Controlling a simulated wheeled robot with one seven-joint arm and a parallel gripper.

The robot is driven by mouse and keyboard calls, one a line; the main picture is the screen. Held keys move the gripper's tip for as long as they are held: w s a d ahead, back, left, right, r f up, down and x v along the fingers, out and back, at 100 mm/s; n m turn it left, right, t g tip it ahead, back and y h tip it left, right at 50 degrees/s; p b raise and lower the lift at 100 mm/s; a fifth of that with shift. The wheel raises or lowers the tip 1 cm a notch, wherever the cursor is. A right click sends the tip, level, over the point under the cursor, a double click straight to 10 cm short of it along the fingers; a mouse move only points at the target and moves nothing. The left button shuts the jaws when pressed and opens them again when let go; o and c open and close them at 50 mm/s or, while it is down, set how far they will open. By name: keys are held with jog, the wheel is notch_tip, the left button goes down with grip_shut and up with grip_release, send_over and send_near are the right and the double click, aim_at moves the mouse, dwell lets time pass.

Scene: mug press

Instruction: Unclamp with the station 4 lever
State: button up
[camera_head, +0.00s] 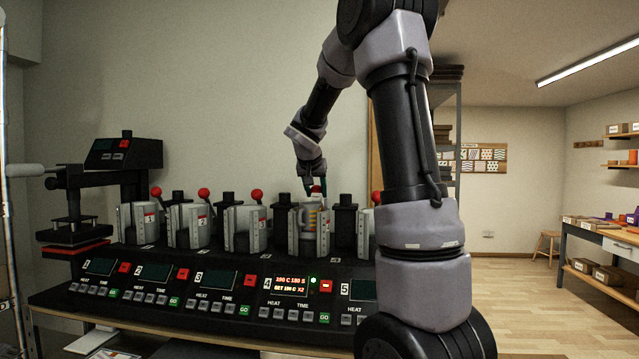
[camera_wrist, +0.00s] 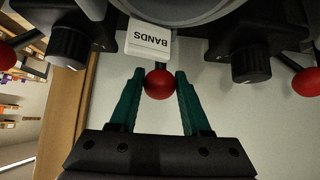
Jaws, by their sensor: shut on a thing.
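The station 4 lever's red ball knob (camera_head: 318,189) stands at the top of the fourth press in the head view. In the wrist view the red ball (camera_wrist: 159,84) sits between the teal fingers of my gripper (camera_wrist: 158,80), which is shut on it. My gripper (camera_head: 316,181) reaches down to the knob from above in the head view. The station 4 clamp (camera_head: 294,232) stands upright around a mug with orange bands (camera_head: 312,220). The lever's shaft is mostly hidden. The station 4 display (camera_head: 291,286) is lit, with a green light beside it.
Neighbouring red lever knobs stand close by, at station 3 (camera_head: 257,194) and station 5 (camera_head: 376,197). Black knobs (camera_wrist: 69,46) flank the clamp in the wrist view. A white tag reading BANDS (camera_wrist: 149,42) is just ahead of the fingers. A flat press (camera_head: 75,230) stands at left.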

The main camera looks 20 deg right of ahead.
jog(key=o, duration=0.9)
jog(key=shift+c, duration=0.2)
notch_tip(320, 180, up, 6)
jog(key=s, duration=0.1)
jog(key=shift+a+r, duration=0.2)
jog(key=shift+a, duration=0.2)
jog(key=shift+s, duration=0.15)
jog(key=v, duration=0.6)
